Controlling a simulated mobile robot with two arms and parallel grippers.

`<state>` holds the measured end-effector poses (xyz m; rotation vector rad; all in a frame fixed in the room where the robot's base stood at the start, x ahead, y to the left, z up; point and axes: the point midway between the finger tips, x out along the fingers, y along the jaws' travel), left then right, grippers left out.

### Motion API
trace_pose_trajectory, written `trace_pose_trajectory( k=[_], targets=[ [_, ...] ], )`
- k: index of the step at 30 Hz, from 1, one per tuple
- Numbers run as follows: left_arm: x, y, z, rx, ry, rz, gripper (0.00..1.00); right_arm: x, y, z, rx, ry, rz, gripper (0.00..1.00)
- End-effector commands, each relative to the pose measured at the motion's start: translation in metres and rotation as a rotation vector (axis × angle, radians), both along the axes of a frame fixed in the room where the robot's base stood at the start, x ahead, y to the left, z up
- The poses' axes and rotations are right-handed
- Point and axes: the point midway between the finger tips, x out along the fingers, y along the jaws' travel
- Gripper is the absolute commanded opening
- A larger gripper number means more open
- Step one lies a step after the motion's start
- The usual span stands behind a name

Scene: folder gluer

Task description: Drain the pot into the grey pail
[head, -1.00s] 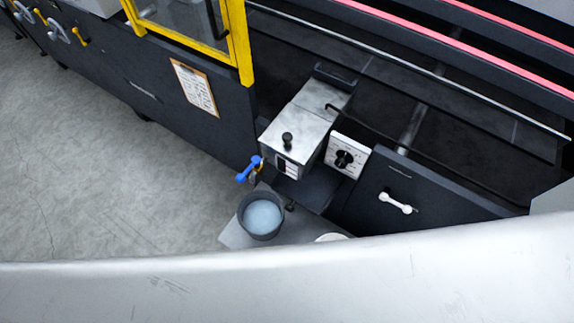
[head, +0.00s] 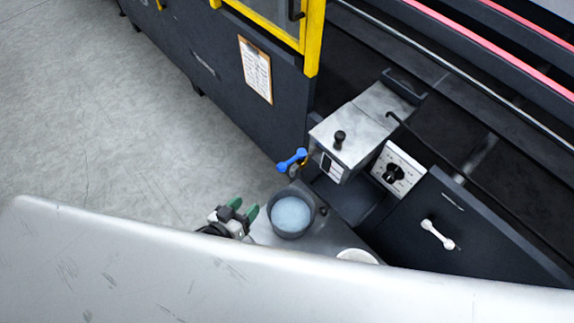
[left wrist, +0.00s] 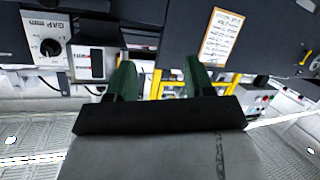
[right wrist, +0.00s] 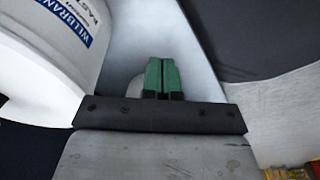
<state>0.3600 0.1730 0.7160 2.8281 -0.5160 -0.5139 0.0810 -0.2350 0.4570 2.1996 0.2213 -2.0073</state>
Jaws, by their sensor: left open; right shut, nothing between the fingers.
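The pot is a metal box (head: 355,130) with a black knob on its lid, mounted at the machine's side. A blue valve handle (head: 291,160) sticks out low on its front. The grey pail (head: 270,222) stands below the handle, with pale bluish contents inside. My left gripper (head: 236,209) is open and empty, just left of the pail, green fingertips pointing up. In the left wrist view its fingers (left wrist: 160,78) are spread apart, with the pot front (left wrist: 90,64) beyond them. My right gripper (right wrist: 162,78) is shut and empty in the right wrist view; the head view does not show it.
A dial plate (head: 397,170) and a white-handled dark panel (head: 470,235) are right of the pot. A clipboard (head: 256,70) hangs on the machine. Floor at left is clear.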

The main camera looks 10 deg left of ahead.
Motion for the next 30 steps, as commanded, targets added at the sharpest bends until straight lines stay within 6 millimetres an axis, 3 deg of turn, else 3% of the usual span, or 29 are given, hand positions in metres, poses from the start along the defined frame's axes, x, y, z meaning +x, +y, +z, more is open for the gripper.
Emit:
trace_pose_trajectory(
  k=[3,6,9,14,24,30],
  targets=[
    [0.011,-0.021,0.053,-0.119,-0.138,-0.078,0.53,0.000,-0.001,-0.011,-0.001,0.000,0.001,0.00],
    [0.012,-0.032,0.083,-0.183,-0.198,-0.125,0.53,0.000,-0.002,-0.014,-0.002,0.000,0.001,0.00],
    [0.012,-0.037,0.097,-0.212,-0.225,-0.148,0.53,0.000,-0.002,-0.014,-0.002,0.000,0.001,0.00],
    [0.025,-0.046,0.102,-0.221,-0.232,-0.152,0.53,0.000,-0.002,-0.011,-0.002,0.000,0.001,0.00],
    [0.079,-0.080,0.101,-0.219,-0.230,-0.150,0.53,0.000,-0.002,-0.004,-0.002,0.000,0.001,0.00],
    [0.098,-0.092,0.100,-0.217,-0.229,-0.150,0.53,0.000,-0.002,-0.003,-0.002,0.000,0.001,0.00]
  ],
)
